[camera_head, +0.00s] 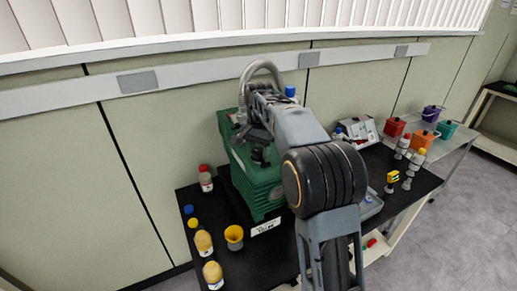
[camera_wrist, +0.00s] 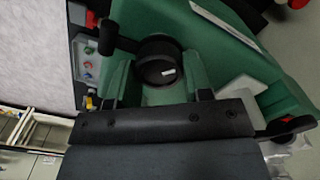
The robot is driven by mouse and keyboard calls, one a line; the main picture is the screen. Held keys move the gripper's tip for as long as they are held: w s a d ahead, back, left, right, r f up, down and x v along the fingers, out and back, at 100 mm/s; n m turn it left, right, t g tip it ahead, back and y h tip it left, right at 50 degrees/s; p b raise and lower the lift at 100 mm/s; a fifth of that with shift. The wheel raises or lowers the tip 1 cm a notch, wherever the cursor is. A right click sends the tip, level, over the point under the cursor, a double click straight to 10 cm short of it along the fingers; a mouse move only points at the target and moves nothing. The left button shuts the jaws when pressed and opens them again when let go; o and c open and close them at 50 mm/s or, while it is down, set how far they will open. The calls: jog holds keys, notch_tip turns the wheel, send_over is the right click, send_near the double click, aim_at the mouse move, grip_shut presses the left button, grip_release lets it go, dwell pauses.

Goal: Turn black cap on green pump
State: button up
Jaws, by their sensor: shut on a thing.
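The green pump (camera_head: 254,180) stands on the black table top, partly hidden behind my arm. In the wrist view its green body (camera_wrist: 215,50) fills much of the picture. The round black cap (camera_wrist: 161,62) with a small white mark sits on top of the pump, ahead of my gripper's palm. My gripper (camera_wrist: 160,85) is shut on the black cap, with a finger towards each side of it. In the head view my gripper (camera_head: 259,134) is over the pump's top, and the grip itself is hard to make out.
A grey hose (camera_head: 262,67) arches behind my gripper. A red-capped bottle (camera_head: 206,179), yellow-filled bottles (camera_head: 204,243) and a yellow cup (camera_head: 234,237) stand left of the pump. A white device (camera_head: 360,131) and coloured containers (camera_head: 392,129) are at the right. The wall is close behind.

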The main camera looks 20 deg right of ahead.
aim_at(257, 151)
jog(key=n+p, duration=0.2)
jog(key=n, duration=0.3)
jog(key=shift+a+r, duration=0.1)
jog(key=n+p, duration=0.1)
jog(key=n, duration=0.4)
jog(key=shift+n+p, duration=0.3)
jog(key=shift+p, duration=0.1)
jog(key=n+p, duration=0.1)
jog(key=n, duration=0.4)
jog(key=shift+a, duration=0.15)
jog(key=n, duration=0.5)
jog(key=shift+p, duration=0.3)
jog(key=shift+a+n, duration=0.1)
jog(key=shift+n, duration=0.3)
jog(key=o, duration=0.7)
jog(key=shift+c, duration=0.2)
notch_tip(257, 151, up, 14)
jog(key=shift+f, duration=0.2)
